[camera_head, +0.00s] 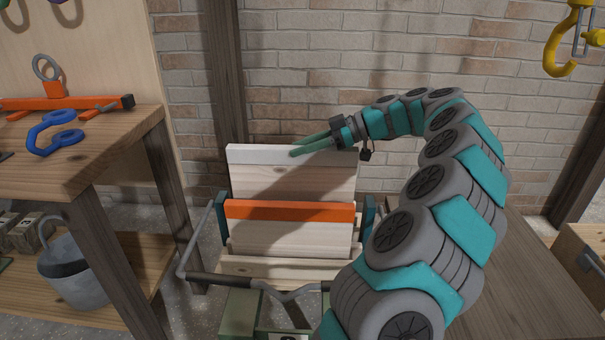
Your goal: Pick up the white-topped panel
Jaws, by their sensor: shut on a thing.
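The white-topped panel (290,180) is a pale wooden board with a white band along its top edge. It stands upright at the back of a rack, behind an orange-topped panel (290,210). My gripper (298,149) reaches in from the right and is shut on the white-topped panel at its top edge. The panel's lower part is hidden behind the orange-topped panel, so I cannot tell whether its bottom touches the rack.
The rack has a grey metal handle (230,281) in front. A wooden workbench (85,160) with a blue clamp-like tool (55,135) stands at left, a metal bucket (75,275) below. A brick wall (300,70) is behind. A yellow hook (560,50) hangs at upper right.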

